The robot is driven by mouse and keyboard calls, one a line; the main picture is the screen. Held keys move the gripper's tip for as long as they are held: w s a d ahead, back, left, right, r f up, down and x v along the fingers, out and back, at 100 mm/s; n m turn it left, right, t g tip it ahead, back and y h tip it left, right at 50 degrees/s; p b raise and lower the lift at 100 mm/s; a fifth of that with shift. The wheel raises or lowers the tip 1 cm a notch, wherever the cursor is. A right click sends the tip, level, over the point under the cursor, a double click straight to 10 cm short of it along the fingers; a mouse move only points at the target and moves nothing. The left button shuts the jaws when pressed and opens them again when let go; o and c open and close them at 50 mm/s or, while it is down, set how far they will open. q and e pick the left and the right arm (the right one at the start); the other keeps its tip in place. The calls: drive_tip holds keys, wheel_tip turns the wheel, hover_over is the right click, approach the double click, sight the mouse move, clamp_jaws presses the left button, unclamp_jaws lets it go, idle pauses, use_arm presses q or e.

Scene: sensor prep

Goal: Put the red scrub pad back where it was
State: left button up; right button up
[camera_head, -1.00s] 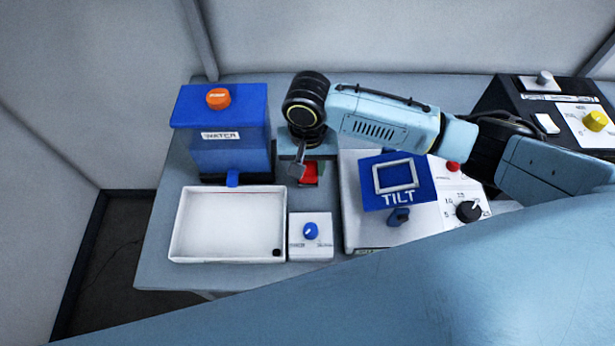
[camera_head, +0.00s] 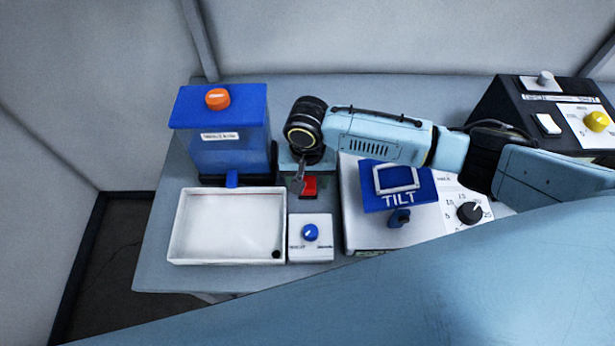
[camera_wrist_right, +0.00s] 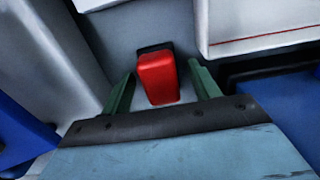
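The red scrub pad (camera_head: 310,187) lies on the table between the blue tank and the white TILT device, behind the small white knob box. In the right wrist view the pad (camera_wrist_right: 157,80) has a dark strip at its far end. My right gripper (camera_head: 300,178) reaches down at the pad, partly covering it in the head view. Its two green fingers (camera_wrist_right: 163,88) stand apart, one on each side of the pad, with a gap on both sides. Whether the fingertips are down at pad height is hard to tell. My left gripper is not in view.
A blue tank with an orange knob (camera_head: 217,98) stands left, behind a white tray (camera_head: 176,225). The small knob box (camera_head: 311,250) is in front of the pad. The TILT device (camera_head: 365,235) is close on the right. A black console (camera_head: 515,105) stands far right.

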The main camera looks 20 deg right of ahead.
sight(307, 179)
wheel_tip(307, 179, up, 12)
drive_tip(key=p, duration=0.1)
drive_tip(key=shift+r, duration=0.2)
idle(0.4)
idle(0.4)
